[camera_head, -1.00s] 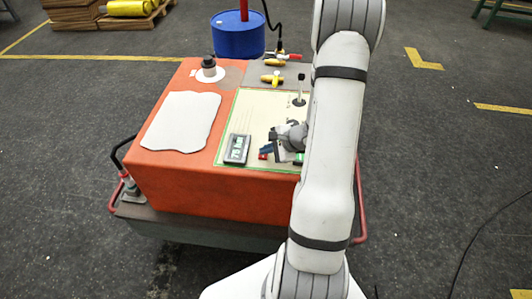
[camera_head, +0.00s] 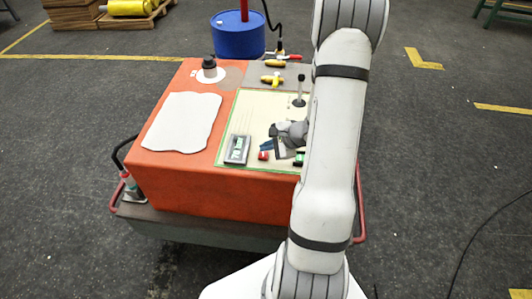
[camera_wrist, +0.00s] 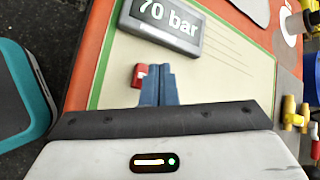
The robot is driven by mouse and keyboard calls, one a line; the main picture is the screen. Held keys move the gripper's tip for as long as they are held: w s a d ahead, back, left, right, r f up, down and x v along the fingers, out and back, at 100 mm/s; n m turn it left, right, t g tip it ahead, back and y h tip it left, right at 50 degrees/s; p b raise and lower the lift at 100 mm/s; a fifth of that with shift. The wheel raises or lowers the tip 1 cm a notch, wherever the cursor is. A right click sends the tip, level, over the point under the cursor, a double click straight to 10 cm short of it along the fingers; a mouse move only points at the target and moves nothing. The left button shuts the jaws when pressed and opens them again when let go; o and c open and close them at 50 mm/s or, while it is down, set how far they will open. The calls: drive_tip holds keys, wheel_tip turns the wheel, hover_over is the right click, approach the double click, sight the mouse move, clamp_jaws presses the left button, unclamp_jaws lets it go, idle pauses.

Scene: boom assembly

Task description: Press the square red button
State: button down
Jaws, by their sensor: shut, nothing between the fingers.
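The square red button (camera_head: 263,155) sits on the cream panel on top of the orange box, right of the display. It also shows in the wrist view (camera_wrist: 137,77), just left of my blue fingertips and partly beside them. My gripper (camera_head: 266,145) is shut and empty, with its fingers together. In the wrist view my gripper (camera_wrist: 158,74) points at the panel close beside the button. I cannot tell whether the fingertips touch it.
A grey display (camera_head: 237,149) stands left of the button; it reads "70 bar" in the wrist view (camera_wrist: 165,25). A green-topped dark object (camera_head: 299,159) lies to the right. A black lever (camera_head: 299,91) and yellow-handled valves (camera_head: 272,79) are farther back.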

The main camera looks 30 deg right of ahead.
sight(267, 155)
drive_tip(key=shift+r+p, duration=1.35)
drive_tip(key=shift+r, duration=1.15)
